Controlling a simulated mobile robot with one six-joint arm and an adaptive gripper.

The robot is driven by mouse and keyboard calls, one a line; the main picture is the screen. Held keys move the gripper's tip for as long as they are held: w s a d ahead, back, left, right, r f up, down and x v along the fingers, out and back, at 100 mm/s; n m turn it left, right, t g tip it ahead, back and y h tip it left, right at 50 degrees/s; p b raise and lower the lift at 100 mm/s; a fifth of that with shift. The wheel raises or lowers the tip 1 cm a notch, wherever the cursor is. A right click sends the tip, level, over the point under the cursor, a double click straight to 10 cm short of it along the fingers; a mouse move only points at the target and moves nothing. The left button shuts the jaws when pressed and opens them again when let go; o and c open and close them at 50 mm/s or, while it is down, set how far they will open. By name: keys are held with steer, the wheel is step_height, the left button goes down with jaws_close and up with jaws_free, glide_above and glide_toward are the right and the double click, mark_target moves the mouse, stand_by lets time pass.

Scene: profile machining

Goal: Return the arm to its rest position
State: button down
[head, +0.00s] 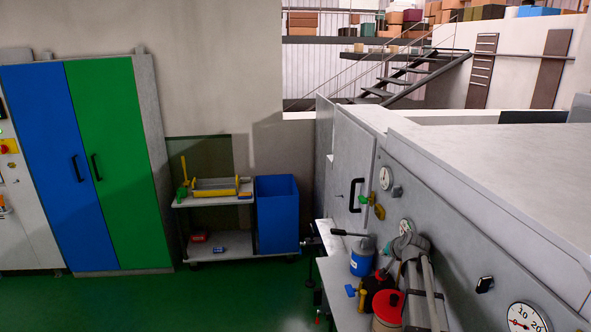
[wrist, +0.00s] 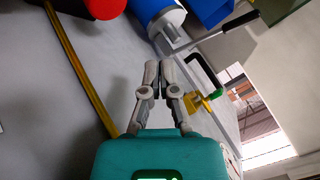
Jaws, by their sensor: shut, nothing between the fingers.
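My gripper (wrist: 160,67) is in the middle of the wrist view, with its two grey fingers close together and nothing visible between them. Its teal body fills the bottom of that view. The fingers point toward a blue can (wrist: 157,18) with a grey top and appear apart from it. In the head view I cannot clearly make out the gripper's fingers among the grey shapes at the lower right.
A grey machine (head: 348,165) with a black handle, valves and gauges stands at right. On the bench beside it are the blue can (head: 362,258) and a red-lidded container (head: 388,307). A trolley (head: 212,199), blue bin (head: 277,215) and cabinet (head: 105,170) stand behind. Green floor (head: 180,300) is clear.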

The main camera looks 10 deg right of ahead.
steer(key=s+a+f+n+g+b, duration=0.2)
steer(key=s+a+f+g, duration=0.1)
steer(key=s+a, duration=0.4)
steer(key=s+a+f+n+g+b, duration=0.3)
steer(key=s+a+f, duration=0.3)
steer(key=s+a, duration=0.2)
steer(key=s+a+f+n+g+h+b, duration=0.1)
steer(key=s+a+f, duration=0.4)
steer(key=s, duration=0.5)
steer(key=shift+s+a+n+g+b, duration=0.15)
steer(key=shift+a+n+g+b, duration=0.55)
steer(key=shift+a+g+b, duration=0.45)
steer(key=shift+a+f, duration=0.1)
